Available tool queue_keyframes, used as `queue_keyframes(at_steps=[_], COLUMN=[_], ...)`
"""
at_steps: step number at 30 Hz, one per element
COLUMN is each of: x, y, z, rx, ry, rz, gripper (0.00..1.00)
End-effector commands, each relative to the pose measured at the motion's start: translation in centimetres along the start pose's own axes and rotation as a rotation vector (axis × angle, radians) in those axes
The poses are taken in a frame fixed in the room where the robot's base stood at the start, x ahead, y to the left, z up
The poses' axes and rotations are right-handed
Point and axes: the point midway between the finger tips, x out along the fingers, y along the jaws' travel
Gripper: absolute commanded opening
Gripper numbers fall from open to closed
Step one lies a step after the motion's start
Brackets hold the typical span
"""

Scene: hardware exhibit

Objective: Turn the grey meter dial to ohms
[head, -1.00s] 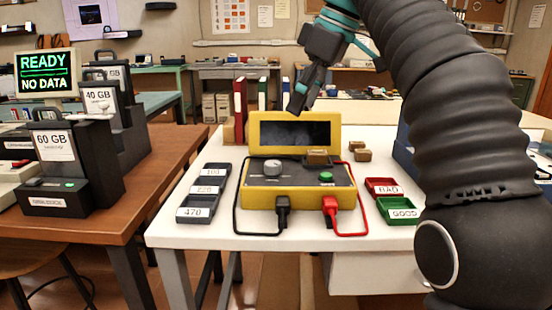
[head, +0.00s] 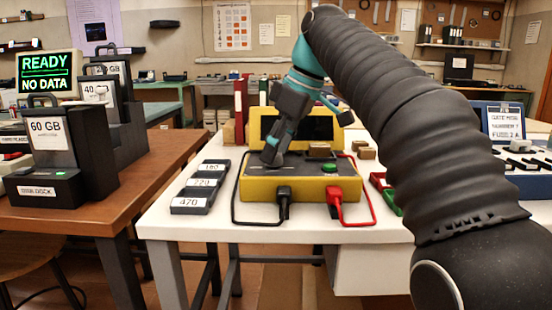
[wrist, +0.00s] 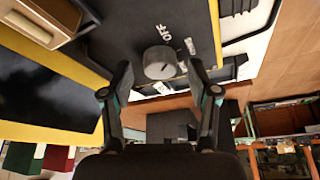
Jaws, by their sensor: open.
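The yellow meter (head: 256,190) stands on the white table with its dark screen (head: 322,128) raised at the back. Its grey dial (wrist: 160,62) shows in the wrist view, with a mark on its face and the word OFF (wrist: 163,32) beside it; other labels there are partly hidden. My gripper (head: 268,160) is over the meter's left part and hides the dial in the head view. In the wrist view my gripper (wrist: 162,84) is open, with its fingers on either side of the dial. I cannot tell whether they touch it.
A small brown block (head: 319,150) and a green button (head: 331,168) are on the meter's right side. Black (head: 284,196) and red (head: 335,198) plugs with leads are at its front.

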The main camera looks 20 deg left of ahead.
Motion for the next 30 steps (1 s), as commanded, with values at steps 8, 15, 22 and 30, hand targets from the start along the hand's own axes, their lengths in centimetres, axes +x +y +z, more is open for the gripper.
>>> queue_keyframes(at_steps=[8,15,22,30], x=[0.68,0.65,0.66,0.55], y=[-0.03,-0.03,-0.02,-0.13], z=[-0.02,-0.02,-0.01,-0.06], rx=[0.0,0.0,0.0,0.045], ry=[0.0,0.0,0.0,0.0], rz=[0.0,0.0,0.0,0.018], gripper=[0.6,0.33,0.01,0.01])
